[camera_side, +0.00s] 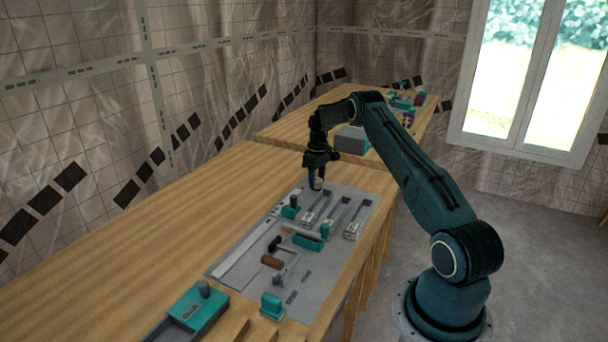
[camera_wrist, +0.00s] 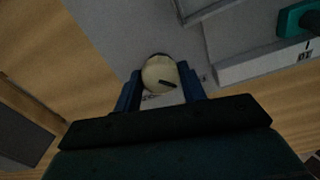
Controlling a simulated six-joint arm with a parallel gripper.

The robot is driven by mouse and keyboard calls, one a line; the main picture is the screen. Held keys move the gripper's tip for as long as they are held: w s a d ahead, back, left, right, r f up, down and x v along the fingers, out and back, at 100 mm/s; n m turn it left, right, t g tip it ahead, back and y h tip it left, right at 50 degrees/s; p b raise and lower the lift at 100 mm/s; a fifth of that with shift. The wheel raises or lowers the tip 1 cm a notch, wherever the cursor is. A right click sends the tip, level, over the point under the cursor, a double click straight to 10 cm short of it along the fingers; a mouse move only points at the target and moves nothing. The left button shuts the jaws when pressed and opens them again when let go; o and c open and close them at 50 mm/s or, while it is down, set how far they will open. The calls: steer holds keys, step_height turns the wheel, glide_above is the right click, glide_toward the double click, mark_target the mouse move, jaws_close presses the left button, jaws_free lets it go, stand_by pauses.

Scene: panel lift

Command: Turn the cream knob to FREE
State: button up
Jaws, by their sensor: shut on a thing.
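The cream knob (camera_wrist: 160,74) shows in the wrist view as a round cream top with a dark pointer mark slanting toward the lower right. My gripper (camera_wrist: 162,92) has its two blue fingers on either side of the knob and is shut on it. In the side view my gripper (camera_side: 317,182) points down at the far end of the grey panel (camera_side: 235,262), and a small bit of the knob shows between the fingers. A pale label with dark lettering lies just below the knob in the wrist view, partly hidden; I cannot read it.
The panel carries teal blocks (camera_side: 290,211), several grey slotted fixtures (camera_side: 354,222) and a brown-handled tool (camera_side: 271,262). A teal box with a grey knob (camera_side: 200,308) stands at the near end. A second table (camera_side: 285,125) with items is behind. Bare wood lies left of the panel.

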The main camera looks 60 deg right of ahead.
mark_target(317, 180)
steer(key=shift+r, duration=0.1)
steer(key=o, duration=1)
steer(key=shift+c, duration=0.2)
step_height(317, 180, up, 14)
steer(key=shift+a, duration=0.1)
stand_by(0.4)
